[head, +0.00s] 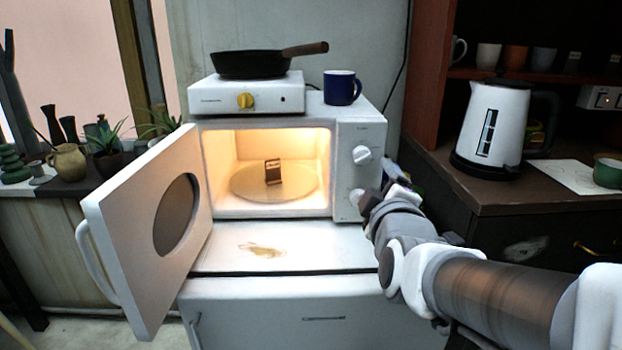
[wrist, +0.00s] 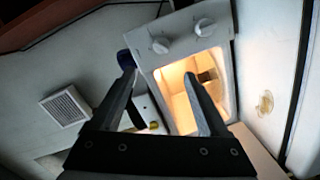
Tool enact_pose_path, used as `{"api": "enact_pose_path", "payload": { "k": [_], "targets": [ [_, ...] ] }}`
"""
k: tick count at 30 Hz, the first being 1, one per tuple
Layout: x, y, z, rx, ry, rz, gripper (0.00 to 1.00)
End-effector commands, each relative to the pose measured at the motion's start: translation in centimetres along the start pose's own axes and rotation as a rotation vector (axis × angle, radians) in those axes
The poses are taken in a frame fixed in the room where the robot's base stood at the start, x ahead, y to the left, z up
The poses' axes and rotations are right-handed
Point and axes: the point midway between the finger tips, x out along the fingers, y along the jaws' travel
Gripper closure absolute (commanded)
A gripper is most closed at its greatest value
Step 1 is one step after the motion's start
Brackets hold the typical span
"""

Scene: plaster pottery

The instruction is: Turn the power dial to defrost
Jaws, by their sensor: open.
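The white microwave (head: 346,121) stands with its door (head: 150,240) swung open to the left and its lit inside showing. Its right-hand panel has an upper dial (head: 362,155) and a lower dial (head: 356,197); the labels are too small to read, so I cannot tell which is the power dial. In the wrist view, the upper dial (wrist: 160,46) and lower dial (wrist: 204,27) both show beyond the fingertips. My gripper (wrist: 160,75) is open and empty, in front of the microwave and apart from both dials. In the head view, my wrist is close to the lower dial.
A small brown packet (head: 273,171) stands on the glass turntable inside. A hot plate (head: 250,98) with a black pan (head: 252,64) and a blue mug (head: 342,87) stand on top. A kettle (head: 490,125) is on the right counter. The open door fills the left front.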

Motion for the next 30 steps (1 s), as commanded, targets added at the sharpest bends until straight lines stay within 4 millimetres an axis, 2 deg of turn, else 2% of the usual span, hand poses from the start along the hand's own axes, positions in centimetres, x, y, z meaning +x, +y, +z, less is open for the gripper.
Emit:
{"api": "enact_pose_path", "payload": {
  "k": [8,22,26,30],
  "targets": [
    [-1.9,-0.1,0.1,-0.001,0.0,0.002,0.22],
    [-2.2,-0.3,0.1,0.014,-0.002,-0.011,0.22],
    [-2.8,-1.3,0.2,0.1,-0.018,-0.086,0.22],
    [-4.4,-3.5,0.9,0.28,-0.085,-0.236,0.22]
  ]
}}
